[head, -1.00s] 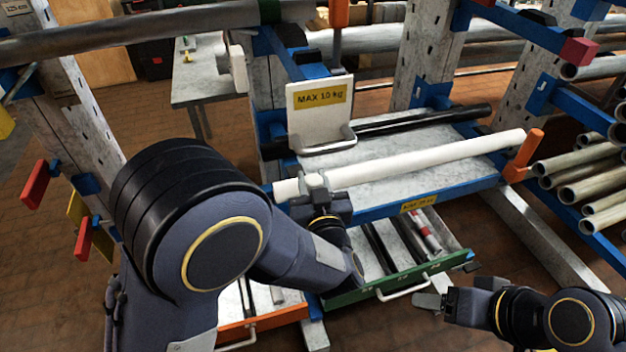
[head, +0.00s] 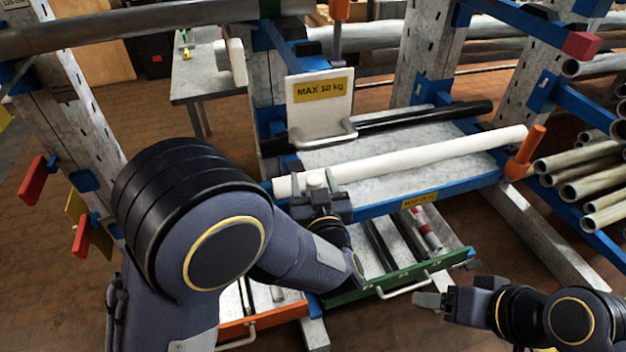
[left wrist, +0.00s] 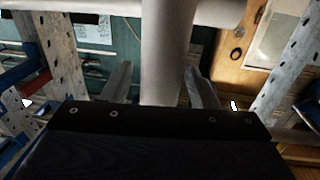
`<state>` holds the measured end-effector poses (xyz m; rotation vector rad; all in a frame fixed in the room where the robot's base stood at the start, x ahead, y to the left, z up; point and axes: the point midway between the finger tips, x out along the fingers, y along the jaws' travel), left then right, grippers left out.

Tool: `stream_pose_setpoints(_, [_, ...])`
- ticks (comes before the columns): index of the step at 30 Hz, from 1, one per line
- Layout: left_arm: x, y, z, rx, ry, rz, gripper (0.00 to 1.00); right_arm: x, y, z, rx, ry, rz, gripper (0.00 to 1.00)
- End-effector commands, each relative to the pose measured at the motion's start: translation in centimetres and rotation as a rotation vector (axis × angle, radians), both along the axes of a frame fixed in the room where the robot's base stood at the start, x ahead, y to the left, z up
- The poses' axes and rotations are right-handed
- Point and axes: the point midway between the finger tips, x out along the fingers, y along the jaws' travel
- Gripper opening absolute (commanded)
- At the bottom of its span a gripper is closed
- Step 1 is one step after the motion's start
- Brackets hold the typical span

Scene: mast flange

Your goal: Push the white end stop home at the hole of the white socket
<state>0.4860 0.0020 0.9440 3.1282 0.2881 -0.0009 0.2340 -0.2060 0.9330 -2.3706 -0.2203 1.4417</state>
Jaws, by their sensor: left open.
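My left gripper (head: 316,180) is open at the near side of a long white tube (head: 430,155), close to its left end. A small pale rounded piece shows at its tips; I cannot tell whether it is the end stop or a finger. In the left wrist view the open fingers (left wrist: 160,82) stand either side of a pale round bar (left wrist: 167,50). A white fixture with a short stub (head: 234,62) sits by the middle post and may be the socket; its hole is not visible. My right gripper (head: 430,300) is low at right, its jaw gap unclear.
A white plate marked MAX 10 kg (head: 320,112) stands just behind my left gripper. A black tube (head: 420,118) lies behind the white tube. An orange peg (head: 527,150) stands at the tube's right end. A green-fronted drawer (head: 400,278) is open below.

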Motion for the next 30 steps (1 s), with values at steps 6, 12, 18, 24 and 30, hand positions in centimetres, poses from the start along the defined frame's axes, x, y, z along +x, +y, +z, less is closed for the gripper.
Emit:
stream_pose_setpoints(6, [-3.0,-0.7,0.0,0.0,-0.001,-0.006,0.54,0.0,0.0,-0.3,0.0,0.0,0.0,0.69])
stream_pose_setpoints(12, [-6.2,-1.3,0.0,-0.001,-0.001,-0.004,0.54,0.0,0.0,-0.6,0.0,0.0,0.0,0.69])
stream_pose_setpoints(18, [-7.5,-1.5,0.0,0.0,-0.001,-0.002,0.54,0.0,0.0,-0.6,0.0,0.0,0.0,0.69])
stream_pose_setpoints(24, [-7.5,-1.4,0.0,0.0,-0.001,-0.001,0.54,0.0,0.0,-0.6,0.0,0.0,0.0,0.69])
stream_pose_setpoints(30, [-7.5,-1.4,0.0,0.0,-0.001,-0.001,0.54,0.0,0.0,-0.6,0.0,0.0,0.0,0.69])
